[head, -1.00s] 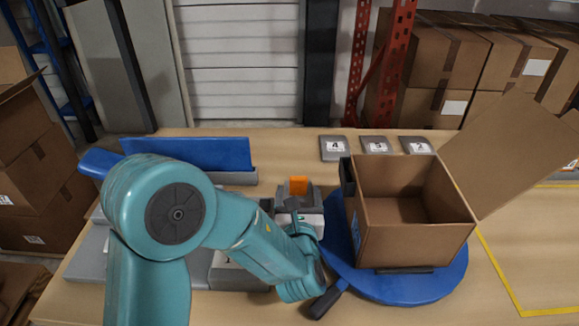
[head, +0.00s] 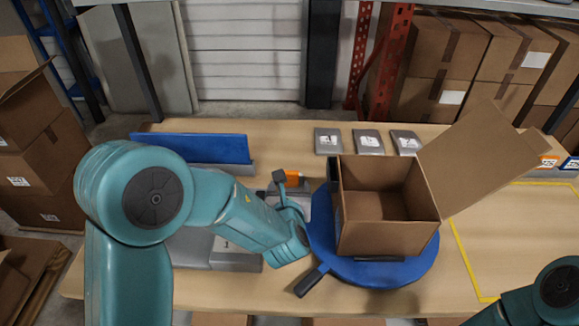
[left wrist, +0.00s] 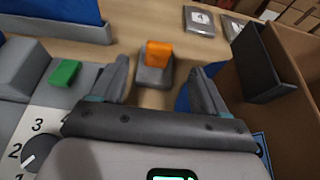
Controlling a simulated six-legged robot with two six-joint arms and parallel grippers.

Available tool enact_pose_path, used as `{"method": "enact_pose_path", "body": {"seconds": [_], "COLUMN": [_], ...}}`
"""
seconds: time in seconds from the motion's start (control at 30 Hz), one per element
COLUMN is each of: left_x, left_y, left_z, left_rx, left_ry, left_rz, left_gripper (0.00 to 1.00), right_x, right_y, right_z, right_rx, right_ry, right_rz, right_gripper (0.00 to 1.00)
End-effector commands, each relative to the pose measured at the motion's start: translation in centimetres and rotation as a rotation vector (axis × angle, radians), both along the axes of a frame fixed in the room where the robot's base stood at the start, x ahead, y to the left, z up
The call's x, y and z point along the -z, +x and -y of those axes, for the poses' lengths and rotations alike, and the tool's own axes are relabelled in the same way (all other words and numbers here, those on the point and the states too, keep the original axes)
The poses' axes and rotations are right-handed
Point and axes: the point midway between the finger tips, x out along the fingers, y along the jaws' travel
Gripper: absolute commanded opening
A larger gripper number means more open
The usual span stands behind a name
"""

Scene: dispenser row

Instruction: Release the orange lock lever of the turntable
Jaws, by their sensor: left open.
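The orange lock lever (head: 293,175) stands up from a small grey base at the left edge of the blue turntable (head: 415,258). In the left wrist view the lever (left wrist: 158,53) shows between my two fingers and beyond their tips. My left gripper (head: 290,186) is open and empty, close to the lever on its near side; I see no contact. Its spread fingers also show in the left wrist view (left wrist: 162,76). In the head view a finger partly covers the lever and its base. My right gripper is out of view.
An open cardboard box (head: 385,225) stands on the turntable, its flap spread right. A dark handle (head: 311,283) sticks out at the turntable's front left. Left of the lever are a green button (left wrist: 64,73) and a numbered dial (left wrist: 32,155). Grey numbered plates (head: 369,141) lie behind.

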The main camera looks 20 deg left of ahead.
Motion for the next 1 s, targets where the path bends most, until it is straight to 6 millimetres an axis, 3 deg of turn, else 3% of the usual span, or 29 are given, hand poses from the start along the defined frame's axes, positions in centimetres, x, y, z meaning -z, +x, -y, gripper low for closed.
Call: {"method": "enact_pose_path", "body": {"seconds": [0.3, 0.5, 0.7, 0.97, 1.0], "left_x": [2.8, 4.1, 4.8, 4.8, 4.8], "left_y": [6.8, 9.9, 11.1, 11.2, 11.2], "left_z": [-1.9, -2.7, -3.0, -3.1, -3.1], "left_rx": [-0.003, -0.003, -0.003, -0.003, -0.003], "left_ry": [0.001, 0.0, 0.0, 0.0, 0.0], "left_rz": [0.0, 0.0, 0.0, 0.001, 0.001], "left_gripper": [0.74, 0.74, 0.74, 0.74, 0.61], "right_x": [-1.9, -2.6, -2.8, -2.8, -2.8], "right_y": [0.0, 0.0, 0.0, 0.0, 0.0], "right_z": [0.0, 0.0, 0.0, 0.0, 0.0], "right_rx": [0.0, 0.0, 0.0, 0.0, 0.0], "right_ry": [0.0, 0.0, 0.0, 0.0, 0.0], "right_rz": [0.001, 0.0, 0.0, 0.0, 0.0], "right_gripper": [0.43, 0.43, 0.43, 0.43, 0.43]}}
